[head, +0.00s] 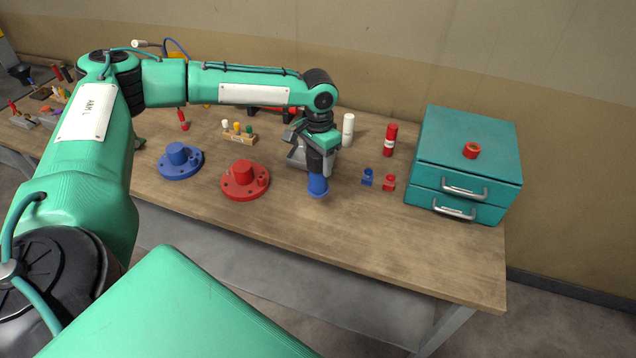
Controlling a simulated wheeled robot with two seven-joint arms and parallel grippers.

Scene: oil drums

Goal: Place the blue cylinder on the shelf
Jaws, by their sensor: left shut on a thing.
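The blue cylinder (318,185) is in the head view near the middle of the wooden table. My left gripper (319,170) points down and is shut on its upper part. The cylinder looks upright; I cannot tell whether its base touches the table. My right gripper is not in view.
A blue flanged part (180,162) and a red flanged part (245,180) lie left of the gripper. Small blue (367,177) and red (389,182) pieces, a white bottle (348,130) and a red bottle (390,140) stand to its right. The table's front right is clear.

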